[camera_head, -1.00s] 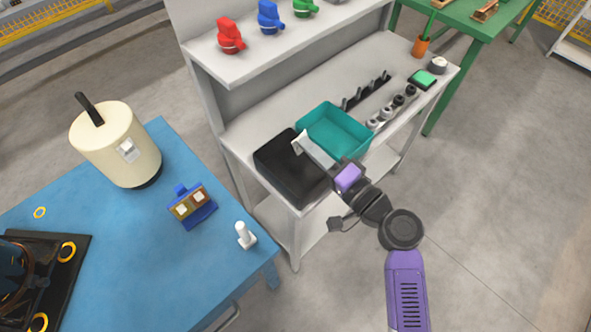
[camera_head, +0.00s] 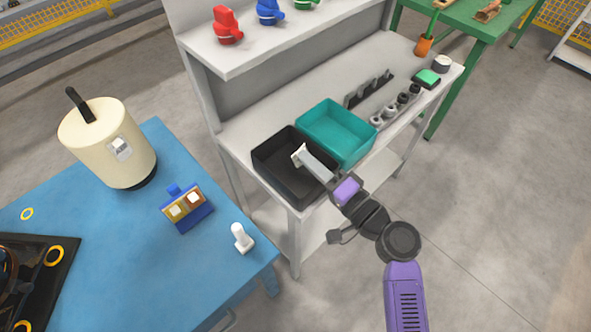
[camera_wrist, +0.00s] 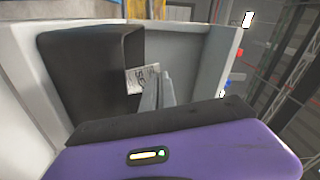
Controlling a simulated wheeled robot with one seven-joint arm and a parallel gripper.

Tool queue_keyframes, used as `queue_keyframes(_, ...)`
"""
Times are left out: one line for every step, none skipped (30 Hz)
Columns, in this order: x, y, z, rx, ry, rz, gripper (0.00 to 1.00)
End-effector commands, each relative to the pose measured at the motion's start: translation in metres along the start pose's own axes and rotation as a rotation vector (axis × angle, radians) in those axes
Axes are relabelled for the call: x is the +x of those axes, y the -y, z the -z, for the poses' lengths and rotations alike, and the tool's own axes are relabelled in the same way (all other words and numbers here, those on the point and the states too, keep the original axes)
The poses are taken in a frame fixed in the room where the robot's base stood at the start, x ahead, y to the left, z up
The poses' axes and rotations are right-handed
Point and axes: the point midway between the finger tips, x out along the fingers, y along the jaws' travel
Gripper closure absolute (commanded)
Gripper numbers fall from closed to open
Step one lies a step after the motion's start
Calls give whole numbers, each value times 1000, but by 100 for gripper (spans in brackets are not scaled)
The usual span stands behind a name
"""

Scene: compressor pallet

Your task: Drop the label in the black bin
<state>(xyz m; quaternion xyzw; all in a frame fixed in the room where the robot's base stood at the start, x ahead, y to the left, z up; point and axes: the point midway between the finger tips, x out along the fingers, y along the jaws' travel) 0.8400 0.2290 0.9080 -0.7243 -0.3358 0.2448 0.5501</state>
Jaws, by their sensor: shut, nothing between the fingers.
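The black bin (camera_head: 276,186) is an open box on the grey workbench, and it also shows in the wrist view (camera_wrist: 88,85). My gripper (camera_head: 305,160) reaches in from the right with its fingertips over the bin's opening. In the wrist view my gripper (camera_wrist: 158,88) has its two fingers together. A small white label with dark print (camera_wrist: 142,78) shows right at the fingertips, touching or just behind them. It also shows as a pale piece in the head view (camera_head: 299,154). I cannot tell whether the fingers pinch it.
A teal bin (camera_head: 362,157) stands right beside the black one. The shelf (camera_head: 225,60) with coloured valves hangs behind. Several small parts line the bench's right side. A blue table (camera_head: 120,260) with a cream tank (camera_head: 105,155) is at the left.

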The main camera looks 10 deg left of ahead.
Motion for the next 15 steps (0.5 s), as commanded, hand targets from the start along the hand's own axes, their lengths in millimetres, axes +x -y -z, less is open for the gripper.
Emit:
queue_keyframes(0,0,0,0,0,0,89)
queue_keyframes(0,0,0,0,0,0,83)
queue_keyframes(0,0,0,0,0,0,75)
queue_keyframes(0,0,0,0,0,0,74)
queue_keyframes(0,0,0,0,0,0,74)
queue_keyframes(0,0,0,0,0,0,74)
queue_keyframes(0,0,0,0,0,0,74)
queue_keyframes(0,0,0,0,0,0,74)
queue_keyframes(0,0,0,0,0,0,74)
queue_keyframes(0,0,0,0,0,0,74)
queue_keyframes(-1,0,0,0,0,0,74)
queue_keyframes(-3,0,0,0,-1,0,74)
queue_keyframes(-5,-1,0,0,-1,0,74)
queue_keyframes(-7,-1,0,0,-1,0,74)
queue_keyframes(-12,-1,0,0,-1,0,74)
